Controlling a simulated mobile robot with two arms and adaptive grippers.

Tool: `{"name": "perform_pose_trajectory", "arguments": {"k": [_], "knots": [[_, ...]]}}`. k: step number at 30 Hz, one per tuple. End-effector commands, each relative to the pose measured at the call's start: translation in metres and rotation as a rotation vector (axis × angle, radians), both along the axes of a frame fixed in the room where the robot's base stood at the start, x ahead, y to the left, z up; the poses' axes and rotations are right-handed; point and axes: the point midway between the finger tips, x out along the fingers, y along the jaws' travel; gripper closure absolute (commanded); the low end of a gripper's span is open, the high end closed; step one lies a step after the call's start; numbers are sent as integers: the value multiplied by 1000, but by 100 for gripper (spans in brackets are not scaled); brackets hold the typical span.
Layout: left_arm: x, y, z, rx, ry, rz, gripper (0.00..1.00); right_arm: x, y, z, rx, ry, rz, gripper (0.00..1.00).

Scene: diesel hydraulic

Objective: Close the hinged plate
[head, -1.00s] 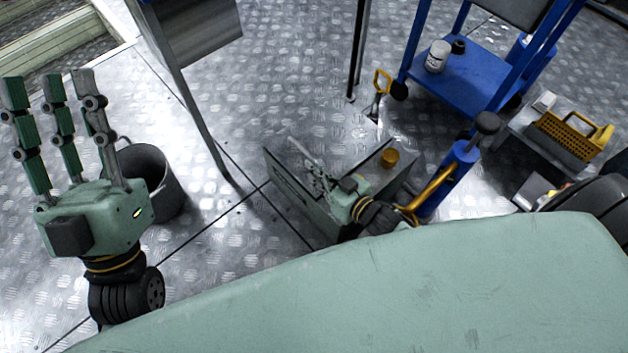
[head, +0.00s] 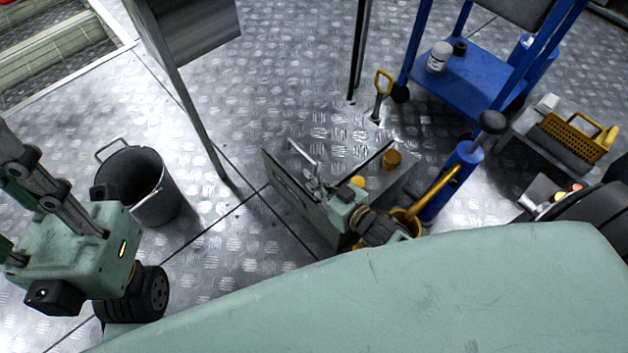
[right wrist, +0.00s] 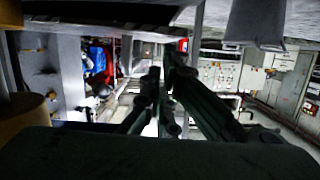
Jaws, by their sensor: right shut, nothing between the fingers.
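A grey metal plate (head: 292,190) stands tilted up at the left side of a low metal box in the floor area at the middle of the head view; I take it to be the hinged plate. A thin pale handle-like rod (head: 304,153) shows at its top. My right gripper (head: 312,181) is shut and empty, just right of the plate's inner face; I cannot tell if it touches. In the right wrist view its fingers (right wrist: 163,82) are close together. My left gripper (head: 12,200) is at the left edge, fingers spread, tips partly cut off.
A metal bucket (head: 155,190) stands on the floor left of the plate. A blue jack-like post (head: 455,180) and a blue cart (head: 475,80) are to the right.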

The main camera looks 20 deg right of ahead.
Motion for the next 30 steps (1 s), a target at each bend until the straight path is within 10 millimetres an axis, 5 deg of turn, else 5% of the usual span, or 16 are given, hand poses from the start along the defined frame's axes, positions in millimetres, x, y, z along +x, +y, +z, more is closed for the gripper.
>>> {"name": "perform_pose_trajectory", "arguments": {"k": [7,17,26,30], "knots": [[0,0,-16,0,1,0,67,-2,4,-29,0,2,0,100],[1,-1,-15,1,4,0,67,-4,4,-32,-4,9,-1,100],[7,-2,13,10,29,1,67,2,4,-1,-1,3,-1,100],[40,-8,2,62,192,14,67,5,4,3,0,-1,-1,100]]}}
